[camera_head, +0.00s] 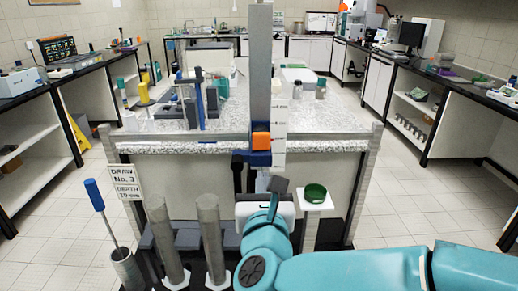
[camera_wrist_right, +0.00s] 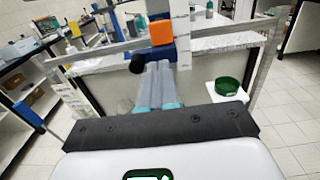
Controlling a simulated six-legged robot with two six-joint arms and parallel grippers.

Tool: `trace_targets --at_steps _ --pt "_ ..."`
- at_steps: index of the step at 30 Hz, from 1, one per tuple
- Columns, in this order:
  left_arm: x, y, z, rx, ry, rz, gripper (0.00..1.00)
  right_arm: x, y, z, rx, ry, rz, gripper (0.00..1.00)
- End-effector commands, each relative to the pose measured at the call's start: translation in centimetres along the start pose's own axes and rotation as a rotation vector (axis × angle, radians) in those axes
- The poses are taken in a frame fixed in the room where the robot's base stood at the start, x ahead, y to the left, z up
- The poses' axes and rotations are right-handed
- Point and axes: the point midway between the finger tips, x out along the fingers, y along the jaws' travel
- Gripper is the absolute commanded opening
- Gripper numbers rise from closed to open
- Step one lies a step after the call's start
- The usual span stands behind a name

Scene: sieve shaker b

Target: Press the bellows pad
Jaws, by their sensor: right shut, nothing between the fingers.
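My right gripper (camera_wrist_right: 158,68) is shut and empty, its fingers side by side in the right wrist view. In the head view my own teal and white wrist hides much of it. A dark rounded piece (camera_wrist_right: 137,63) is just left of the fingertips; I cannot tell whether it is the bellows pad or whether they touch. A dark upright part (camera_head: 237,172) shows beside the blue bracket (camera_head: 252,158) in the head view. An orange block (camera_head: 261,141) sits on the grey column above. My left gripper is not in view.
A green dish (camera_head: 315,193) stands on a white-topped post to the right. Grey cylinders (camera_head: 211,238) and a blue-handled tool (camera_head: 94,194) in a holder are at the left. The speckled bench (camera_head: 340,120) lies behind. Floor at the right is clear.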

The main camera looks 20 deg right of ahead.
Motion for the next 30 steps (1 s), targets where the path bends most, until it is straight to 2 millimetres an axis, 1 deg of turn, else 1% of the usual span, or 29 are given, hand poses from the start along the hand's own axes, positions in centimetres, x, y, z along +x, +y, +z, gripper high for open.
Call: trace_targets --at_steps 2,5,8,18,21,25,30 --pt "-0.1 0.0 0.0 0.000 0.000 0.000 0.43 0.2 0.1 0.0 0.000 0.000 -0.001 0.00" --pt "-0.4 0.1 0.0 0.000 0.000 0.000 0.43 1.1 0.1 0.1 0.000 0.001 -0.001 0.00" --pt "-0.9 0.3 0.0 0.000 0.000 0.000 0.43 2.8 0.2 0.2 -0.002 0.002 -0.003 0.00" --pt "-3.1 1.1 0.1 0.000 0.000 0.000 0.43 10.1 0.3 0.2 -0.002 0.002 -0.002 0.00" --pt "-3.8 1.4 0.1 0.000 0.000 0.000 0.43 11.7 0.3 0.2 -0.002 0.002 -0.001 0.00" --pt "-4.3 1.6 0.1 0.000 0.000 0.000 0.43 13.2 0.3 0.2 -0.001 0.001 -0.001 0.00" --pt "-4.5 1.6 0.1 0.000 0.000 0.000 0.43 13.9 0.4 0.0 -0.001 0.000 0.001 0.00"
